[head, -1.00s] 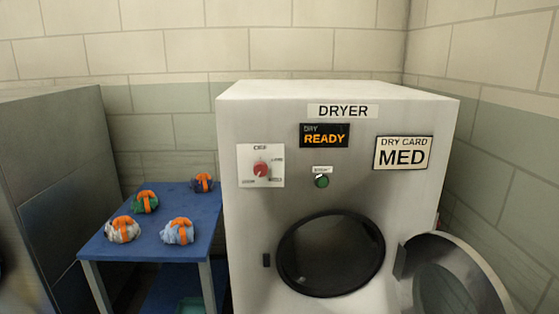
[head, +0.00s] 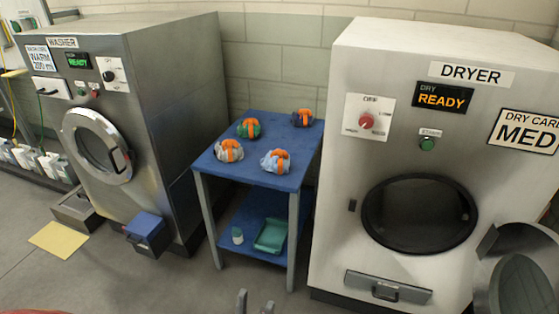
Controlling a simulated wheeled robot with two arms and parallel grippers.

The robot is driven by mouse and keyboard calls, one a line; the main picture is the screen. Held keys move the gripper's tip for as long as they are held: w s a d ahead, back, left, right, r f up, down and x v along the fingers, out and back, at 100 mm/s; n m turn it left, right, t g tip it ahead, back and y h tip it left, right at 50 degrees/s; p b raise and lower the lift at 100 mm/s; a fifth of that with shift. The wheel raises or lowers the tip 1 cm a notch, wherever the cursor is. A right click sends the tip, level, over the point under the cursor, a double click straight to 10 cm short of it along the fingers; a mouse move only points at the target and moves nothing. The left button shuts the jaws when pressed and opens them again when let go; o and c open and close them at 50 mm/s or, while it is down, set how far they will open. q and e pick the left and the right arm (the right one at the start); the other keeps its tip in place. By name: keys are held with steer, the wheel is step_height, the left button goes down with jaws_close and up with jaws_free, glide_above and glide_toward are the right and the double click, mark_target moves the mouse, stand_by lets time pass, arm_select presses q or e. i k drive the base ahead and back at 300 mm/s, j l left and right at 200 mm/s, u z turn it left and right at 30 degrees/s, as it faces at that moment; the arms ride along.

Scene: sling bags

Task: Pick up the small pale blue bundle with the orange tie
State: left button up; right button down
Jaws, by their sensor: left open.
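The small pale blue bundle with an orange tie (head: 268,164) lies on the blue table top (head: 222,171), near its front right. My left gripper (head: 255,303) shows only as two grey fingertips at the bottom edge of the head view. They are apart, with nothing visible between them, and appear below and clear of the table top and the bundle. My right gripper is out of view.
A whitish bundle (head: 225,156), a green bundle (head: 244,132) and a dark bundle (head: 296,119) share the table top. The washer (head: 165,110) and dryer (head: 330,190) flank the table.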

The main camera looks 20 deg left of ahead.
mark_target(277, 162)
steer(key=i+j+u, duration=0.1)
steer(key=i+u, duration=0.5)
steer(key=u, duration=0.2)
steer(key=i+u, duration=0.4)
steer(key=k, duration=0.1)
